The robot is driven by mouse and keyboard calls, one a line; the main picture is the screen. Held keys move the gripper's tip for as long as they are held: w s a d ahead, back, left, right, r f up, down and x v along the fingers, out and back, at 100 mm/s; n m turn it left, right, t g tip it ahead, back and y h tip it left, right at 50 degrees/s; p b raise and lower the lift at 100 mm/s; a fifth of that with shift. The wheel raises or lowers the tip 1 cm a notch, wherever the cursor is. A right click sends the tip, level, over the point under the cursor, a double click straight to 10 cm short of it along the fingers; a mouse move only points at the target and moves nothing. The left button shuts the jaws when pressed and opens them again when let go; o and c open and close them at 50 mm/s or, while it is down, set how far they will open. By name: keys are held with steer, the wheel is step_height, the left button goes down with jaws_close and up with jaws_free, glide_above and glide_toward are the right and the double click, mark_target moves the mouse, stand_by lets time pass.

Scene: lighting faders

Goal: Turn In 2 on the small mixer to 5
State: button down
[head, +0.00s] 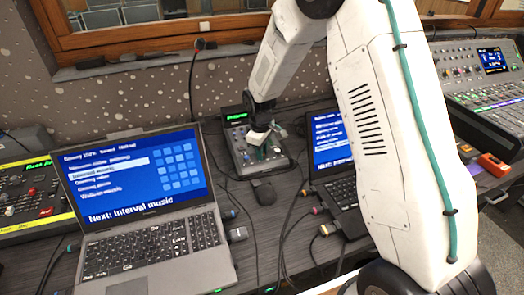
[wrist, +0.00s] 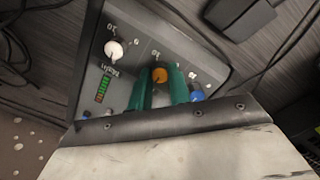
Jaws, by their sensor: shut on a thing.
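The small mixer (head: 240,140) sits on the desk between two laptops, and my gripper (head: 262,150) reaches down onto its top. In the wrist view the mixer's dark panel (wrist: 90,72) is seen close up, with a white knob (wrist: 113,50), an orange knob (wrist: 160,74) and a blue knob (wrist: 196,96). The green fingers of my gripper (wrist: 161,82) stand on either side of the orange knob and are shut on it. The panel print is tilted and too blurred to name each input surely. My gripper covers the panel's near part.
An open laptop (head: 150,240) stands to the left and a second laptop (head: 335,150) to the right. A dark mouse-like object (head: 264,192) and several cables lie in front of the mixer. A larger console (head: 480,75) is at the far right, another (head: 30,190) at the left.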

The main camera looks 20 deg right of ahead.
stand_by(0.4)
steer(key=c, duration=1.3)
jaws_free()
steer(key=shift+d, duration=0.1)
steer(key=r, duration=0.7)
steer(key=shift+s+a+r, duration=0.2)
steer(key=shift+a+r, duration=0.05)
steer(key=shift+r, duration=0.15)
